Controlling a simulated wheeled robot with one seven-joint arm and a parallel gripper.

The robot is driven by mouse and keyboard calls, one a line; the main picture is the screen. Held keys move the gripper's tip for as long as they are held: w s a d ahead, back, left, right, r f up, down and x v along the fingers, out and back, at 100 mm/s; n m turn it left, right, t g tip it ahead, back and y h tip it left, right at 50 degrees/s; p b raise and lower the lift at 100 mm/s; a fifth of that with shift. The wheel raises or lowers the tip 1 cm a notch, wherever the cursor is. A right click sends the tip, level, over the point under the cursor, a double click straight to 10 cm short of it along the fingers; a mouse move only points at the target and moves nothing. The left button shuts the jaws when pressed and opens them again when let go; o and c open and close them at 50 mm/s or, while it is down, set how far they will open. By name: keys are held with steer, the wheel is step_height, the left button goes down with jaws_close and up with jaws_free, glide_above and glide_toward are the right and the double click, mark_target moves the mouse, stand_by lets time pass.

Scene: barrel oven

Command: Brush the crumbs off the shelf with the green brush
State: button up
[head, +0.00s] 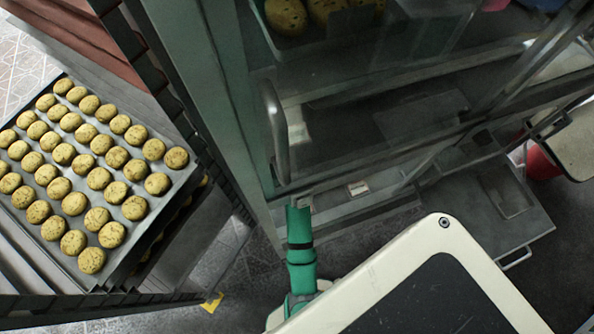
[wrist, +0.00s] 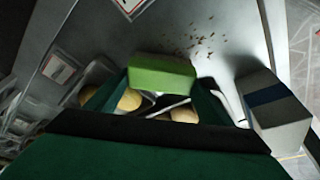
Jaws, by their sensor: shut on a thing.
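In the wrist view a bright green block, which I take to be the green brush (wrist: 163,73), sits between the dark green fingers of my gripper (wrist: 160,92). My gripper is shut on it. Small brown crumbs (wrist: 203,42) lie scattered on a grey shelf surface (wrist: 228,18), just beyond the brush and to its right. The brush looks close to the shelf, but I cannot tell whether it touches. Its bristles are hidden. In the head view my green arm shows at the cabinet front, and my gripper cannot be made out.
In the wrist view a grey box with a blue band (wrist: 275,103) stands right of my gripper. Round buns (wrist: 131,100) show between and beyond the fingers, with clear wrapped packs (wrist: 88,78) at left. In the head view a tray of buns (head: 165,203) stands left of the glass-fronted cabinet (head: 222,110).

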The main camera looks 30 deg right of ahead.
steer(key=shift+s+d+f, duration=0.1)
steer(key=shift+s+d, duration=0.2)
steer(key=shift+d, duration=0.5)
steer(key=shift+r, duration=3)
